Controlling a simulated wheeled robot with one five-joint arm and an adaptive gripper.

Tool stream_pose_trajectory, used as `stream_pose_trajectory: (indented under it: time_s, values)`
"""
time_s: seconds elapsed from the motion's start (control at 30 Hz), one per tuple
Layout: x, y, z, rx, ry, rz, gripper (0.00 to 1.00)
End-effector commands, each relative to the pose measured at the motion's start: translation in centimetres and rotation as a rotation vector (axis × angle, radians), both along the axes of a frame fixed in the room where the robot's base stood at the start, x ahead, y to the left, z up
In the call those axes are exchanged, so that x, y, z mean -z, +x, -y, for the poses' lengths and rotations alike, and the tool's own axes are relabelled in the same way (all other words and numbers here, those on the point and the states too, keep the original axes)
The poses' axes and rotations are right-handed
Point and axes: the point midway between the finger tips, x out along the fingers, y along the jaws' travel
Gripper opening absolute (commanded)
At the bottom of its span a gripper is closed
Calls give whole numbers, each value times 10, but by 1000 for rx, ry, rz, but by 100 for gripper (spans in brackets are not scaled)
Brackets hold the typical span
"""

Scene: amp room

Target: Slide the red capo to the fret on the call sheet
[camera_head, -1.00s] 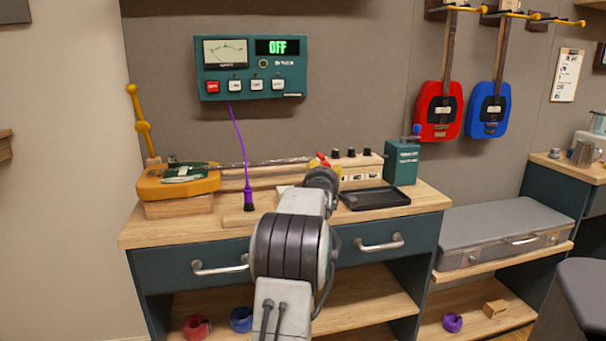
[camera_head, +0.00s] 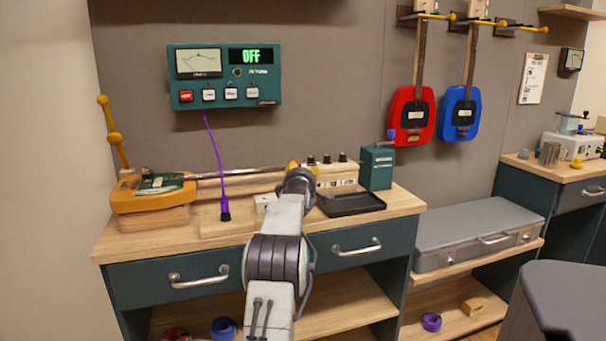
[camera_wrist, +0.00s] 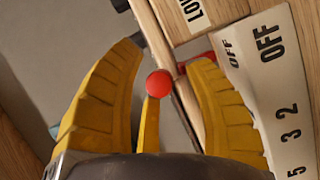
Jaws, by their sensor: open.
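A yellow guitar (camera_head: 150,193) lies on the bench, its long neck (camera_head: 240,173) running right toward my gripper (camera_head: 296,170). My gripper is open; in the wrist view its yellow fingers (camera_wrist: 166,62) stand on either side of a red ball (camera_wrist: 160,83) on a thin yellow stem. A small red part (camera_wrist: 195,66) shows behind, beside the right fingertip, partly hidden. I cannot tell which of these belongs to the capo. A pale strip (camera_wrist: 268,80) beside the right finger reads OFF, 2, 3, 5. The call sheet (camera_head: 534,78) hangs on the wall; its writing is too small to read.
A black tray (camera_head: 352,204) and a green box (camera_head: 376,168) stand right of my gripper. A purple cable (camera_head: 215,150) hangs from the wall meter (camera_head: 224,76), which reads OFF, down to the bench. Red (camera_head: 411,115) and blue (camera_head: 459,112) guitars hang on the wall.

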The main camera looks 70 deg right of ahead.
Motion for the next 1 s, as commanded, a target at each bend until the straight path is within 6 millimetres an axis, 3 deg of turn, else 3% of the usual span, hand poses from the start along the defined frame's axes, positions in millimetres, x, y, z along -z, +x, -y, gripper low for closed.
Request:
stream_pose_trajectory:
  time_s: [0.4, 0.9, 1.0]
  values:
    - [0, 0, 2, 0, 0, 0, 49]
    - [1, 0, 2, 1, 1, 0, 5]
    - [1, 0, 2, 1, 2, -1, 0]
